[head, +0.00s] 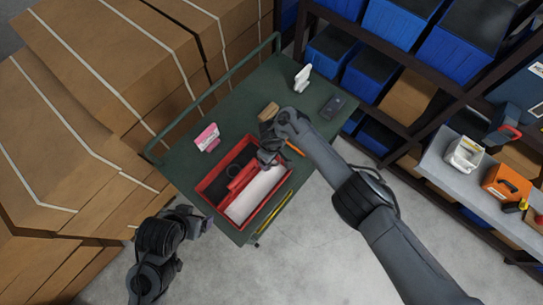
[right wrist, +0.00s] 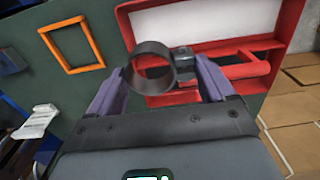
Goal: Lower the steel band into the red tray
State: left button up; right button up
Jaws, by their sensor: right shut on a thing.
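The red tray (head: 207,190) lies on the green cart top, with a dark compartment, a white-floored compartment and a red handle between them. It also shows in the right wrist view (right wrist: 292,25). My right gripper (head: 268,157) is over the tray's far part. In the right wrist view, its purple fingers (right wrist: 160,78) are shut on the dark steel band (right wrist: 135,62), a ring with a small clamp block. The band appears above or beside the tray; its height is unclear. My left gripper (head: 205,224) is off the cart's near left corner; its fingers are indistinct.
An orange frame (head: 295,148), a wooden block (head: 268,110), a pink-and-white box (head: 207,137), a white item (head: 302,78) and a dark device (head: 333,106) sit around the tray. A yellow strip (head: 272,218) lies along the near edge. Cardboard boxes (head: 95,90) stand left.

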jog(key=shift+f+b, duration=1.6)
jog(key=shift+f, duration=0.4)
jog(key=shift+f+b, duration=2.55)
jog(key=shift+f, duration=0.35)
jog(key=shift+f, duration=0.15)
jog(key=shift+f+b, duration=0.55)
jog(key=shift+b, duration=0.05)
jog(key=shift+f+b, duration=0.45)
jog(key=shift+f, duration=0.05)
jog(key=shift+f+b, duration=0.5)
jog(key=shift+f, duration=0.05)
jog(key=shift+f+b, duration=0.65)
jog(key=shift+f, duration=0.1)
